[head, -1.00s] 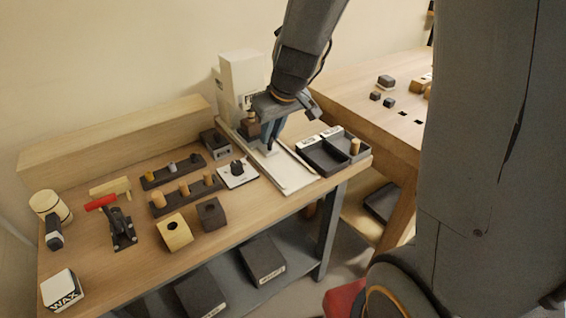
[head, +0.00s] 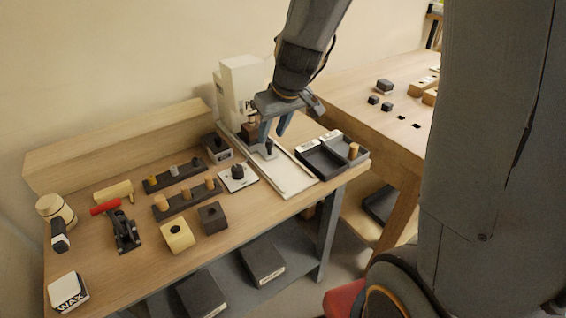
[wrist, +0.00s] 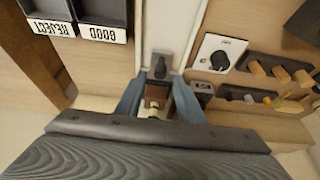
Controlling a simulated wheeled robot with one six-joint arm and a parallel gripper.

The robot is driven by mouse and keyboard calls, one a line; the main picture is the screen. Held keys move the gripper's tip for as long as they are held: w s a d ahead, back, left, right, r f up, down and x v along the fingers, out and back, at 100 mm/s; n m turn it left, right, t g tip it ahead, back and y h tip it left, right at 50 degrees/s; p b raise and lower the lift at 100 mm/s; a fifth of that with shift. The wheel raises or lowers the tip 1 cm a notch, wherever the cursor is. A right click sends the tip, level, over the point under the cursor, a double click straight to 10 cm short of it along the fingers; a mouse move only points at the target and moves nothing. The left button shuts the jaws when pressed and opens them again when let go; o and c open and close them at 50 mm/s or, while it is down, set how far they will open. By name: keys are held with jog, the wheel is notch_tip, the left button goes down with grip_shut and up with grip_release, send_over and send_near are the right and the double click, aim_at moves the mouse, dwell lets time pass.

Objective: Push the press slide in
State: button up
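The press (head: 241,82) is a white column at the back of the bench, with a dark head under it. Its slide (head: 262,155) is a small grey plate with an upright dark handle (head: 269,146), at the press end of a long white track (head: 290,178). The handle (wrist: 160,66) also shows in the wrist view, on the grey plate. My gripper (head: 274,132) is above the slide, with its two blue fingers apart and nothing held. In the wrist view my gripper (wrist: 159,84) has its fingertips on either side, just short of the handle; contact cannot be told.
Dark trays labelled GOOD and REJECT (wrist: 78,18) sit beside the track. A white dial plate (head: 238,178) and peg racks (head: 187,199) stand on its other side. A red-handled clamp (head: 122,229) is farther left. The track's front part is clear.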

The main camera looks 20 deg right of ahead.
jog(key=p+v, duration=0.2)
jog(key=v, duration=0.2)
dwell(0.3)
